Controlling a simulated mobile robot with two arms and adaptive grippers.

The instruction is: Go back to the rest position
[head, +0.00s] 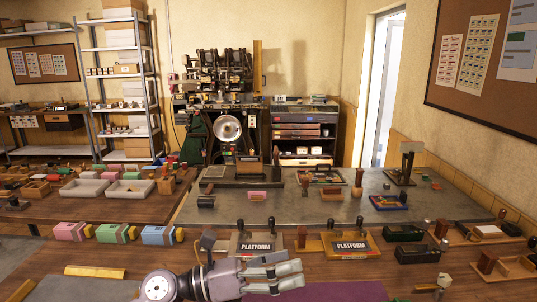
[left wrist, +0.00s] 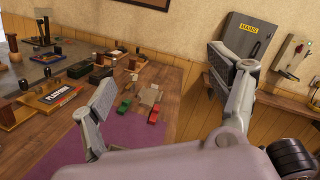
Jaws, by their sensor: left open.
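My left gripper (head: 290,274) is at the bottom middle of the head view, above the front edge of the wooden bench, with its fingers pointing right. The fingers are spread and nothing is between them. In the left wrist view the same open gripper (left wrist: 163,72) shows one finger at each side, with the bench and wall beyond. A purple mat (head: 330,292) lies below and beside it. My right gripper is not seen in either view.
Two platform blocks, a left one (head: 257,246) and a right one (head: 350,245), stand just beyond the gripper. Pink, green and blue boxes (head: 117,233) are at left. Dark blocks (head: 405,232) are at right. A grey mains box (left wrist: 243,45) hangs on the wall.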

